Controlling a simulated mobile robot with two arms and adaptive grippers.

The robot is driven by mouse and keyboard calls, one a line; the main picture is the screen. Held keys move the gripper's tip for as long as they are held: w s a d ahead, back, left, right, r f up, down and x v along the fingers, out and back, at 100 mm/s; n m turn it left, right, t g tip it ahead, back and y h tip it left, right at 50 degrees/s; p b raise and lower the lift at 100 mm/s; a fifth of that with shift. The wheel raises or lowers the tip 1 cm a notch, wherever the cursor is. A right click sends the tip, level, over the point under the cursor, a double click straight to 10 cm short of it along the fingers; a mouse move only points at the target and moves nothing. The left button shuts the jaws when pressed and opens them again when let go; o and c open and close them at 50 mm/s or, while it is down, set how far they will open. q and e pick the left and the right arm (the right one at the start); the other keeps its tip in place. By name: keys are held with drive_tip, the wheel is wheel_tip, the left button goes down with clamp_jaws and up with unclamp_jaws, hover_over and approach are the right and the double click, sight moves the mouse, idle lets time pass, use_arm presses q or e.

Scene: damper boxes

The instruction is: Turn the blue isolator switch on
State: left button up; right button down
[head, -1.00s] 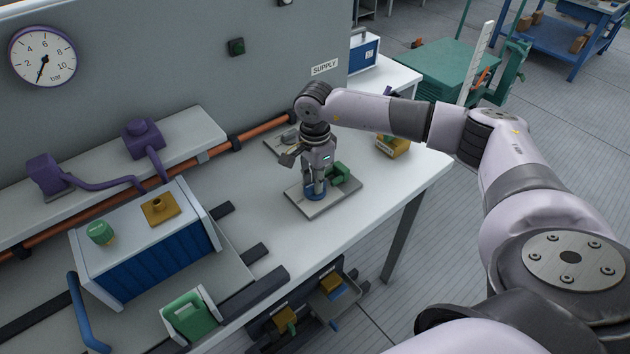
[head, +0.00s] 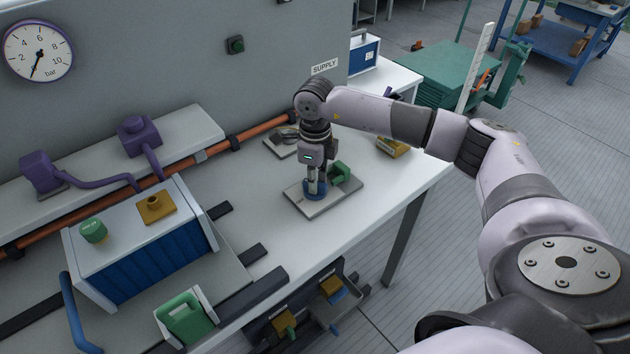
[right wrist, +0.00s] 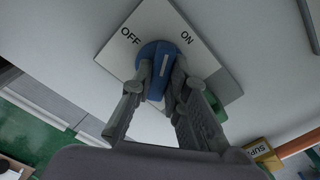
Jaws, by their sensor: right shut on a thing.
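The blue isolator switch (head: 314,195) stands on a light plate (head: 300,203) on the bench. In the right wrist view the blue switch (right wrist: 150,52) has a white line on it, lying between the printed words OFF and ON on its plate (right wrist: 165,18). My right gripper (head: 315,186) points down from above, shut on the switch, with one finger on each side of it. The fingers (right wrist: 162,75) partly cover the switch. My left gripper is not in view.
A green block (head: 342,172) sits on the plate beside the switch. A blue-sided box (head: 150,262) with green and ochre knobs stands at the left. An ochre block (head: 392,147) is near the bench's right end. An orange pipe (head: 255,130) runs along the back.

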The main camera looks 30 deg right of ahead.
drive_tip(key=m, duration=0.6)
drive_tip(key=shift+m, duration=0.4)
idle(0.3)
drive_tip(key=c, duration=1.6)
unclamp_jaws()
drive_tip(key=shift+o, duration=0.2)
drive_tip(key=shift+r, duration=0.1)
wheel_tip(320, 180, up, 12)
